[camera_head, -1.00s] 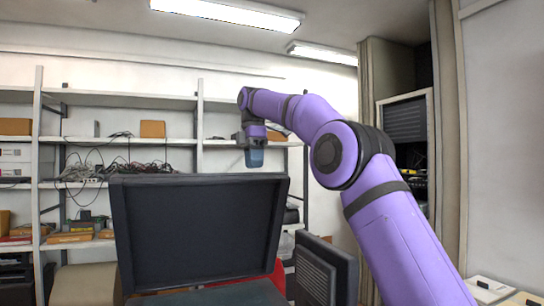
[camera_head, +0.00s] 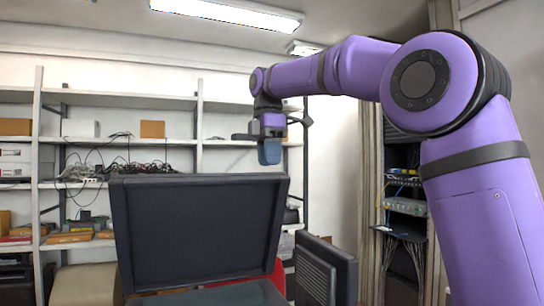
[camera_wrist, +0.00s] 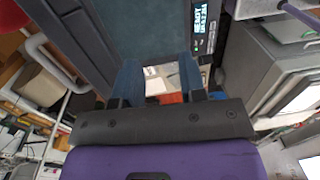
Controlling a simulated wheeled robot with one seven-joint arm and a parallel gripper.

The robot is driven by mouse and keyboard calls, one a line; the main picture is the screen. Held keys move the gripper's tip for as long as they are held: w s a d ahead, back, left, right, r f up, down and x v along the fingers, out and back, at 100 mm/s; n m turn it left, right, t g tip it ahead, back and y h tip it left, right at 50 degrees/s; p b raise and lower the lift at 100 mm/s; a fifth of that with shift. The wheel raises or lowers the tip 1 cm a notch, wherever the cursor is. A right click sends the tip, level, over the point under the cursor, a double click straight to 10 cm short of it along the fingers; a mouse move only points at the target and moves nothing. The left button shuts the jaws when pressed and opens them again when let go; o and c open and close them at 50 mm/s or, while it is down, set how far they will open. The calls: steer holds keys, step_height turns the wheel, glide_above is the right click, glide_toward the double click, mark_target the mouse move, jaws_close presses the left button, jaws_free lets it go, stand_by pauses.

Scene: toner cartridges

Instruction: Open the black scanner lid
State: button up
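The black scanner lid (camera_head: 200,232) stands raised, nearly upright, in the head view, with its broad dark face toward the camera. A strip of the dark scanner bed (camera_head: 215,296) shows below it. My gripper (camera_head: 270,160) points down above the lid's top edge, toward its right end, and appears apart from it. In the wrist view the two blue fingers of my gripper (camera_wrist: 160,72) are spread, with nothing held between them. A dark panel with a small lit display (camera_wrist: 203,28) lies beyond the fingers there.
Metal shelves (camera_head: 120,100) with cables and boxes stand along the back wall. A dark grey louvred unit (camera_head: 325,272) stands just right of the lid, with something red (camera_head: 277,275) between them. A rack with equipment (camera_head: 405,205) is at the right, behind my arm.

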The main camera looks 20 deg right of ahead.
steer(key=shift+s, duration=0.85)
steer(key=s+d+f+m+t, duration=0.3)
steer(key=s+f+m, duration=0.6)
steer(key=s, duration=0.5)
steer(key=s+d+f+m+t, duration=0.3)
steer(key=s+f+m, duration=0.6)
steer(key=s+f, duration=0.3)
steer(key=s, duration=0.3)
steer(key=shift+s+f, duration=0.15)
steer(key=shift+f, duration=0.2)
